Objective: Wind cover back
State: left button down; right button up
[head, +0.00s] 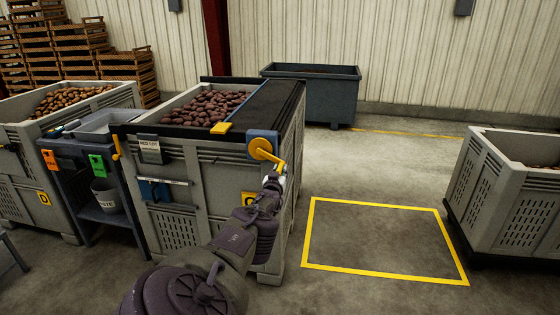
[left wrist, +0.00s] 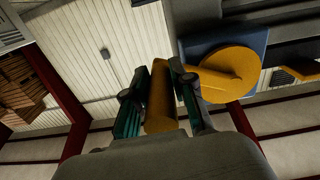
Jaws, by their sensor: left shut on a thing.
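A grey slatted bin (head: 225,185) full of dark red potatoes (head: 205,107) stands in front of me. A black cover (head: 262,105) lies over its right part; the potatoes to the left are bare. A yellow tab (head: 221,127) sits at the front by the cover's left edge. A yellow crank (head: 261,148) on a blue housing is at the bin's front right corner. My left gripper (head: 275,183) is shut on the crank's yellow grip (left wrist: 161,92), which shows between the fingers in the left wrist view. The right gripper is out of view.
Left stand a blue-grey cart (head: 88,158) with a tray and bucket, and another potato bin (head: 22,135). A yellow-outlined floor area (head: 375,235) on the right is empty. A pale bin (head: 510,195) is at far right; a dark tub (head: 315,98) stands behind.

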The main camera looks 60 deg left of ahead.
pick_arm(q)
jog(key=shift+s+a+r, duration=0.1)
jog(key=shift+a+r, duration=0.15)
jog(key=shift+r, duration=0.1)
dwell(0.5)
jog(key=c, duration=1.2)
grip_release()
jog(key=shift+o, duration=1.1)
jog(key=shift+a+f, duration=0.15)
jog(key=shift+f, duration=0.15)
jog(key=shift+w+f, duration=0.15)
jog(key=shift+w, duration=0.05)
